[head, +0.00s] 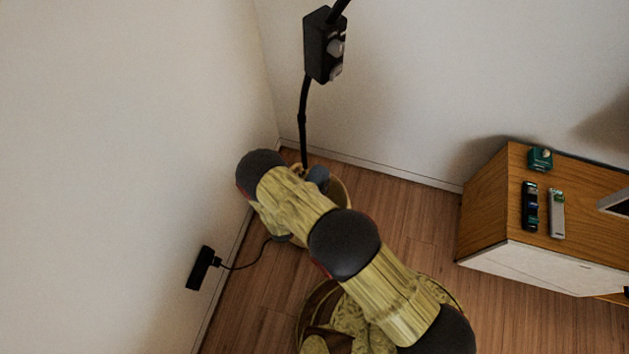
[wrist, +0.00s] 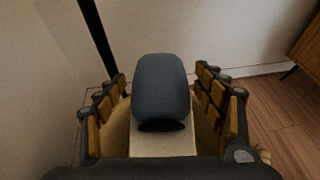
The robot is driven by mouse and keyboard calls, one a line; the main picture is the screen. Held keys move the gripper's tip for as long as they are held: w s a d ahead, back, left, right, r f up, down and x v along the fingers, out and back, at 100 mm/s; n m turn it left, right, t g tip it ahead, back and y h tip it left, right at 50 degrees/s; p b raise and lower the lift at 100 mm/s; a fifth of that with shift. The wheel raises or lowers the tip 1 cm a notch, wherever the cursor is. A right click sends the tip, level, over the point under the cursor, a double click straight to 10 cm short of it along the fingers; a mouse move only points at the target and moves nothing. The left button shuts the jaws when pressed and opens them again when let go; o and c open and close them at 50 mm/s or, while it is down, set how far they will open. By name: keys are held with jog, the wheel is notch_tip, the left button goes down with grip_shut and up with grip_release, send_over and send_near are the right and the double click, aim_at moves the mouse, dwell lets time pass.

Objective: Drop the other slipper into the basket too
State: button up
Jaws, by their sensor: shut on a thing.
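A blue-grey slipper (wrist: 160,88) with a pale sole fills the middle of the wrist view, its dark opening towards the camera. My gripper (wrist: 162,80) is shut on it, with fingers on its left and right. In the head view, a small blue-grey part of the slipper (head: 319,178) shows beyond my arm, near the wall corner. A tan, curved rim, apparently the basket (head: 344,194), shows beside and below it. My arm hides most of the basket and gripper, so I cannot tell what lies inside or how high the slipper is above it.
A black lamp pole (head: 303,125) with a dark box (head: 322,45) stands in the corner behind the gripper. A wall plug (head: 201,268) has a cable along the floor at left. A wooden cabinet (head: 487,200) with small items stands at right. Open floor (head: 420,235) lies between.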

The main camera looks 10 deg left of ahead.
jog(key=shift+f+b, duration=1.7)
jog(key=shift+f, duration=1.1)
jog(key=o, duration=1.2)
jog(key=shift+o, duration=0.5)
jog(key=v, duration=1.2)
jog(key=shift+f, duration=0.1)
